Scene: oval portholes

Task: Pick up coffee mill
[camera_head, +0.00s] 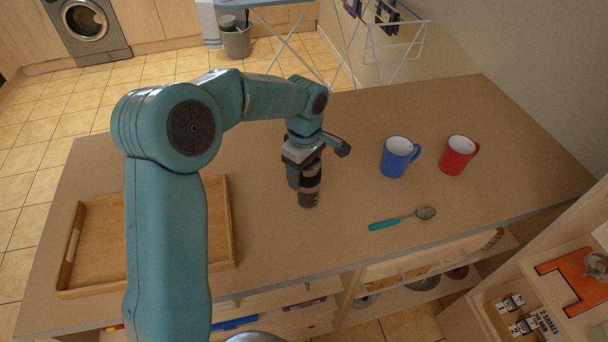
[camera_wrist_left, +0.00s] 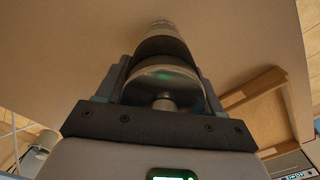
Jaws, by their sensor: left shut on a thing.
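The coffee mill (camera_head: 309,190) is a dark and silver cylinder, upright at the middle of the table in the head view. My left gripper (camera_head: 304,174) comes down on it from above and is shut around its upper part. In the left wrist view the mill (camera_wrist_left: 163,82) sits between the two fingers of the left gripper (camera_wrist_left: 160,85), its round silver top nearest the camera. Whether its base touches the table is hard to tell. My right gripper is in neither view.
A wooden tray (camera_head: 222,222) lies on the table (camera_head: 450,110) at the left, partly behind my left arm. A blue mug (camera_head: 394,158), a red mug (camera_head: 456,156) and a teal-handled spoon (camera_head: 403,219) are to the right. The table's back middle is clear.

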